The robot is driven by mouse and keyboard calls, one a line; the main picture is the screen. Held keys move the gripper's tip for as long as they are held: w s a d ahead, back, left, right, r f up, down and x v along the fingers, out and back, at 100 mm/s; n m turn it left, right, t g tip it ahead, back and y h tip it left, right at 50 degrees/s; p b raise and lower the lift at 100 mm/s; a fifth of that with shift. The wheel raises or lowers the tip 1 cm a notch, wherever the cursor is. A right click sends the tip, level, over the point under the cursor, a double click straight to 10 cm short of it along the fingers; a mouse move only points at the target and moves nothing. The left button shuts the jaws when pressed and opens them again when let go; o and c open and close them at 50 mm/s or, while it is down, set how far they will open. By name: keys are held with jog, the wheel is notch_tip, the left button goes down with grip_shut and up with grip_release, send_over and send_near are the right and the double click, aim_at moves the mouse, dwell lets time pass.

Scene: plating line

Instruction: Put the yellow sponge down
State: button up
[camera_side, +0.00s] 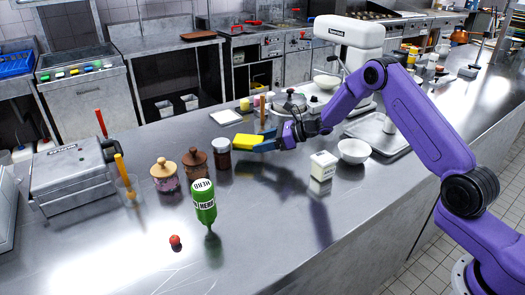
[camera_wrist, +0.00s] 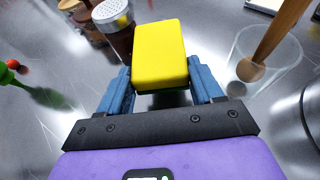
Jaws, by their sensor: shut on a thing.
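The yellow sponge (camera_side: 249,141) is a rectangular block held at the tip of my gripper (camera_side: 270,141) above the steel counter. My gripper's blue fingers are shut on the sponge's sides, as the wrist view shows (camera_wrist: 161,95). In the wrist view the sponge (camera_wrist: 160,50) sticks out past the fingertips. In the side view its shadow on the counter lies apart from it, so it appears raised. A brown shaker jar with a metal lid (camera_side: 221,152) stands just left of the sponge.
A small red ball (camera_side: 175,240) lies at the front. A white carton (camera_side: 323,166) and a white bowl (camera_side: 354,151) stand right. A glass with a wooden tool (camera_wrist: 265,58) is near the gripper.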

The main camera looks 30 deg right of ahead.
aim_at(262, 157)
jog(key=shift+w+f, duration=0.2)
jog(key=shift+f, duration=1.65)
jog(key=shift+f, duration=0.15)
jog(key=o, duration=1.1)
jog(key=shift+r, duration=0.2)
jog(key=v, duration=1.2)
